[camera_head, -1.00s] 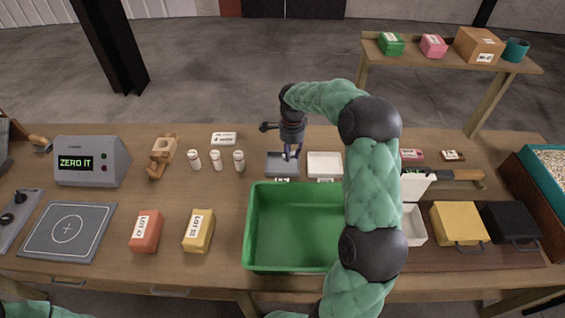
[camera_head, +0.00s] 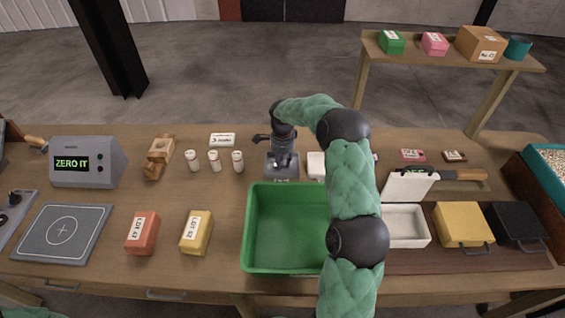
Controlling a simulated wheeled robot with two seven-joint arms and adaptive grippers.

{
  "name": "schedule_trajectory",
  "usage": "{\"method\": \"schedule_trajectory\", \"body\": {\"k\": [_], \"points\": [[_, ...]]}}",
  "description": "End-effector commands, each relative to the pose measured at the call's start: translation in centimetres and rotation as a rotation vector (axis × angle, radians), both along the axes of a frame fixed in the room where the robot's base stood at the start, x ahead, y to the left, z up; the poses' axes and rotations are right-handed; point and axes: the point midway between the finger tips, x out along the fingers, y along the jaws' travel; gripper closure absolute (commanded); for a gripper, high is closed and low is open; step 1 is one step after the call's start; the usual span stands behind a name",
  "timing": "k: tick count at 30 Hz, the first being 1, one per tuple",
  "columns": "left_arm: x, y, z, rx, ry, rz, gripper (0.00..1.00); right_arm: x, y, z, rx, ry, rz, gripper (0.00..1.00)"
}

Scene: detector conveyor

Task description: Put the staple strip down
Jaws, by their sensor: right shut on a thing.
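My right gripper (camera_head: 284,162) points down over the small grey tray (camera_head: 270,172) behind the green bin. It is shut on the staple strip, which is too small and too covered by the fingers to make out clearly. I cannot tell whether the strip touches the tray floor. My left gripper is out of view.
The green bin (camera_head: 248,228) stands in front of the grey tray. Several white bottles (camera_head: 214,161) stand to the left. An open white box (camera_head: 408,226), a yellow box (camera_head: 461,222) and a black box (camera_head: 513,222) are at right.

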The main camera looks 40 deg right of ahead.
Motion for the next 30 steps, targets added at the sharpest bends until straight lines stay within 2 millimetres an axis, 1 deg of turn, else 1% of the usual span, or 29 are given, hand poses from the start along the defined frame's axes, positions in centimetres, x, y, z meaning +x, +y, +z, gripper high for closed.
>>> {"method": "schedule_trajectory", "body": {"k": [6, 7, 8, 9, 18, 22, 26, 30], "points": [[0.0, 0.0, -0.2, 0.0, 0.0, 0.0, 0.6, 0.0, 0.0, -0.3, 0.0, 0.0, 0.001, 0.96], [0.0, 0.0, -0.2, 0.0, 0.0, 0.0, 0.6, 0.0, 0.0, -0.3, 0.0, 0.0, 0.001, 0.71], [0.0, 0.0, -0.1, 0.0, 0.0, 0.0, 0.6, 0.0, 0.0, -0.3, 0.0, 0.0, 0.001, 0.63], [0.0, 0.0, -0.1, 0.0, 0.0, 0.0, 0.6, 0.0, 0.0, -0.3, 0.0, 0.0, 0.001, 0.51], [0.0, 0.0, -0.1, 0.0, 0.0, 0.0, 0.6, 0.0, 0.0, -0.3, 0.0, 0.001, 0.001, 0.5], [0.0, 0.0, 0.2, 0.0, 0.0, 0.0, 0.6, 0.0, 0.0, 0.3, 0.0, 0.0, 0.001, 0.5], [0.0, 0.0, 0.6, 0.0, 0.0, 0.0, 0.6, 0.0, 0.0, 2.0, -0.001, -0.001, 0.001, 0.5], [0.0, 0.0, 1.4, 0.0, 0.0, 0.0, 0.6, 0.1, 0.0, 4.9, -0.001, -0.004, 0.002, 0.5]]}}
